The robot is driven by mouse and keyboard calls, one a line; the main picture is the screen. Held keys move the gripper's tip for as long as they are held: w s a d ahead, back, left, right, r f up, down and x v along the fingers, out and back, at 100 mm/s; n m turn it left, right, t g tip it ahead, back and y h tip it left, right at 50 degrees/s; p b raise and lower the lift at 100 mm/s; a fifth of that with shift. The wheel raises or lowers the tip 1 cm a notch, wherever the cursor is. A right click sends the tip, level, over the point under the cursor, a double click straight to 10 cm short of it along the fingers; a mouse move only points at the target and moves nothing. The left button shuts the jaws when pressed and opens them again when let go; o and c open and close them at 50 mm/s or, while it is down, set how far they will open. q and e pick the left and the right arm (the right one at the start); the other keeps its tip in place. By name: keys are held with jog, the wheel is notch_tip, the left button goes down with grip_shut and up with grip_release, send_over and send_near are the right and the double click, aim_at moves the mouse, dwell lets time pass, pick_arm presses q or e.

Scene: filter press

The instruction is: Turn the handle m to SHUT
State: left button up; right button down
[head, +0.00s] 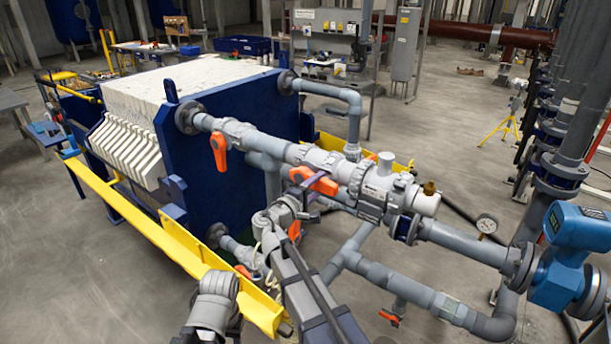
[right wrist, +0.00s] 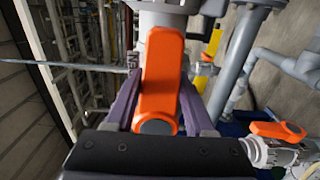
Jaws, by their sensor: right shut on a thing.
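An orange lever handle (head: 313,180) sits on the grey upper pipe in front of the blue press end plate. No letter m can be read on it, so I cannot confirm its name. My right gripper (head: 308,196) is at this handle. In the right wrist view the orange handle (right wrist: 158,75) lies between the two purple fingers of my right gripper (right wrist: 158,108), which are shut on it. The handle's valve body is partly hidden behind it. A grey link of my left arm shows at the bottom of the head view, but its gripper is not in view.
Another orange handle (head: 219,150) hangs down on the same pipe to the left. Further orange handles are lower, one near my right arm (head: 294,230) and one at the bottom (head: 389,317). A yellow rail (head: 130,210) runs along the press. A blue flow meter (head: 570,255) stands right.

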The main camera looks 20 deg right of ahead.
jog(key=shift+f+m+b, duration=0.6)
jog(key=shift+m, duration=0.1)
jog(key=shift+w+a+f+m+b, duration=0.1)
jog(key=shift+f+m+b, duration=0.3)
jog(key=shift+m, duration=0.8)
jog(key=shift+w+a+f+m+b, duration=0.1)
jog(key=shift+w+f+m+b, duration=0.05)
jog(key=shift+f+m+b, duration=0.4)
jog(key=w+a+f+m+b, duration=0.2)
jog(key=w+a+m, duration=0.1)
jog(key=m, duration=1.1)
jog(key=shift+w+a+f+b, duration=0.3)
jog(key=shift+w+a+b, duration=0.05)
jog(key=shift+w, duration=0.55)
jog(key=c, duration=0.7)
grip_release()
jog(key=o, duration=0.5)
jog(key=shift+c, duration=0.2)
